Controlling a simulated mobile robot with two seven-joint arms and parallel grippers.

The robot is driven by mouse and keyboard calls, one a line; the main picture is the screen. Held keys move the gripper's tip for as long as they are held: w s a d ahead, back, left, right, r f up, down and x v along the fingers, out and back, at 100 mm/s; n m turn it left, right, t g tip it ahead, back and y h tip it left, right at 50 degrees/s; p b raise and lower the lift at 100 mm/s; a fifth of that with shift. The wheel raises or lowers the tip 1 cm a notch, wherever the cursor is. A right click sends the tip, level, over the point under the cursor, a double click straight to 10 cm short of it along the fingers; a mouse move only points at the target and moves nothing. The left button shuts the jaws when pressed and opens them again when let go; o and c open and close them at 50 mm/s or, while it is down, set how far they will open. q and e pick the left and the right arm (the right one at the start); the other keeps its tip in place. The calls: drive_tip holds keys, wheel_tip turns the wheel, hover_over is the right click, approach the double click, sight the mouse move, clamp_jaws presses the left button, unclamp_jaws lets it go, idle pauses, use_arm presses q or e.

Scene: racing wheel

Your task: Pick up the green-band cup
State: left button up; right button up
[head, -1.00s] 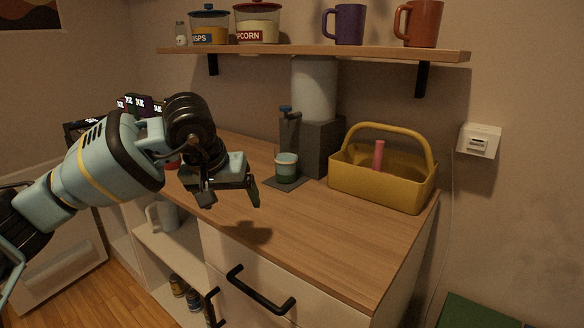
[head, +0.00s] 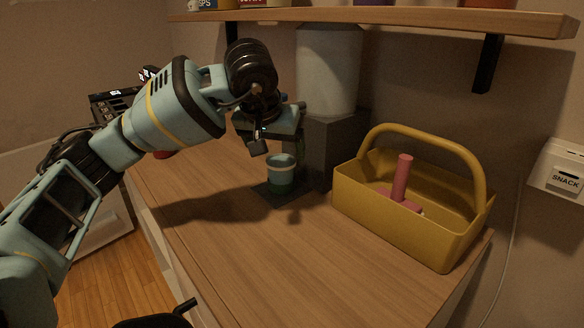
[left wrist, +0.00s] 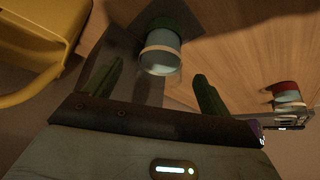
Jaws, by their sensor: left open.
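The green-band cup (head: 281,174) is pale with a dark green lower part. It stands upright on a small dark mat (head: 262,190) in front of the dispenser. My left gripper (head: 276,142) is open and empty, close above the cup and pointing toward it. In the left wrist view the cup (left wrist: 160,54) lies ahead, in the gap between the two green fingers (left wrist: 156,88), apart from both. Part of the far finger is hard to make out in the head view. My right gripper is not in view.
A grey dispenser (head: 330,120) stands right behind the cup. A yellow caddy (head: 400,225) with a pink-handled item (head: 402,180) is to the right. A wooden shelf (head: 400,22) runs above. The front counter (head: 270,260) is clear.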

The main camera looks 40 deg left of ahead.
sight(280, 169)
use_arm(q)
drive_tip(key=shift+s+x, duration=0.2)
drive_tip(key=shift+x, duration=0.9)
drive_tip(key=shift+w+a+f, duration=0.1)
drive_tip(key=shift+f, duration=0.15)
drive_tip(key=x, duration=0.2)
drive_tip(key=b+x, duration=0.1)
drive_tip(key=x, duration=0.2)
drive_tip(key=shift+s+f, duration=0.2)
drive_tip(key=c, duration=1.3)
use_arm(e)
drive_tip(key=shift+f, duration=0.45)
use_arm(q)
drive_tip(key=shift+r, duration=0.15)
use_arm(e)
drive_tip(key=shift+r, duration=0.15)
